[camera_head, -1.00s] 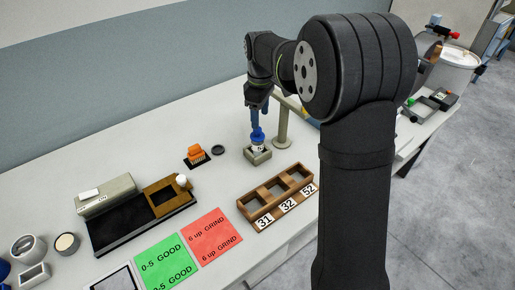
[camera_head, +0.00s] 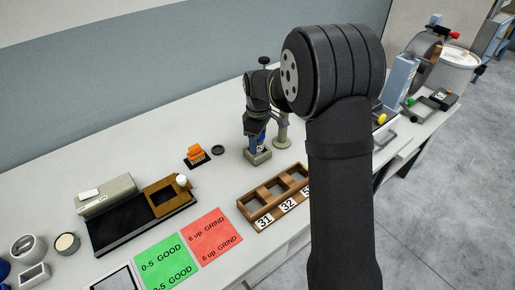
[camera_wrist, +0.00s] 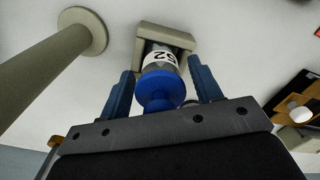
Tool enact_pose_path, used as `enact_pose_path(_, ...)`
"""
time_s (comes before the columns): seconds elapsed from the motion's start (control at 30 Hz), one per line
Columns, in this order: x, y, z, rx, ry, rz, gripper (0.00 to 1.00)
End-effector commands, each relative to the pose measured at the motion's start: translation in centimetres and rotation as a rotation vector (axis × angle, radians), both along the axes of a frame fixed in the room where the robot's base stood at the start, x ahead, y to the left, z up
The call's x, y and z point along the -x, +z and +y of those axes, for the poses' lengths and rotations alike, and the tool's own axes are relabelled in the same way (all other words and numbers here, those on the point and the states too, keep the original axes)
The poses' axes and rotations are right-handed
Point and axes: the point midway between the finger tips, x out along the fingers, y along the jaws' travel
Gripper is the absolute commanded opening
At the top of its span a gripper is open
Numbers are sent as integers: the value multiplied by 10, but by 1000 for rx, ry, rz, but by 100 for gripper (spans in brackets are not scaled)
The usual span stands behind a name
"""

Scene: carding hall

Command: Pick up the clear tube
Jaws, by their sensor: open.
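The clear tube (camera_wrist: 161,61) stands in a small grey holder (camera_wrist: 166,34) in the wrist view. It has a blue cap (camera_wrist: 160,90) facing the camera and a white label reading 52. My gripper (camera_wrist: 162,74) is open, with one blue finger on each side of the tube's capped end; whether the fingers touch it is not clear. In the head view my gripper (camera_head: 258,142) points down just above the grey holder (camera_head: 258,157), and it hides most of the tube there.
A grey-green post (camera_head: 282,133) stands close beside the holder. A wooden rack (camera_head: 272,196) with numbered slots is in front. Red (camera_head: 213,236) and green (camera_head: 166,262) cards, an orange item (camera_head: 195,154) and a black-based device (camera_head: 140,218) lie to the left.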

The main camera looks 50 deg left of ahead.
Motion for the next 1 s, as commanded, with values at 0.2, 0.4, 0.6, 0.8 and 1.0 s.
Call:
enact_pose_path(0.2,0,0,0,0,0,0,27)
enact_pose_path(0.4,0,1,0,0,0,-1,19)
enact_pose_path(0.6,0,4,1,-1,0,0,19)
enact_pose_path(0.8,0,34,1,-4,0,-1,19)
enact_pose_path(1.0,0,75,1,-4,0,-1,19)
